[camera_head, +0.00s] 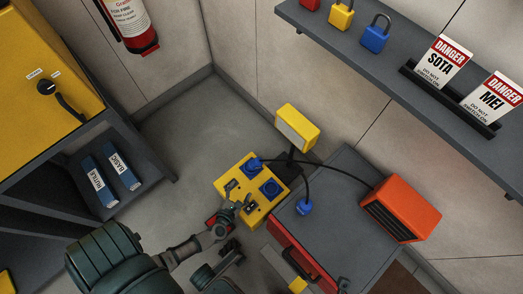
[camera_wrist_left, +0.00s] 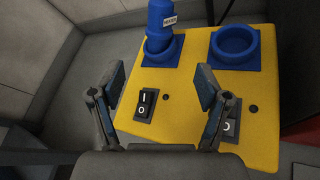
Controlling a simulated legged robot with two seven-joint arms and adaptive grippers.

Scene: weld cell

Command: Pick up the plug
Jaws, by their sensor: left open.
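A blue plug (camera_head: 254,163) with a black cable stands in one blue socket of the yellow box (camera_head: 259,216). In the left wrist view, the plug (camera_wrist_left: 160,22) is upright, with a small white label, and its top is cut off by the frame edge. The other blue socket (camera_wrist_left: 236,47) beside it is empty. My left gripper (camera_head: 236,224) is open and empty at the near side of the box. In the wrist view, its fingers (camera_wrist_left: 160,80) frame a black switch (camera_wrist_left: 146,100), with the plug beyond them.
A second blue plug (camera_head: 304,207) lies on the grey cabinet top (camera_head: 340,231), its cable running toward the yellow lamp (camera_head: 297,127). An orange heater (camera_head: 402,207) stands on the right.

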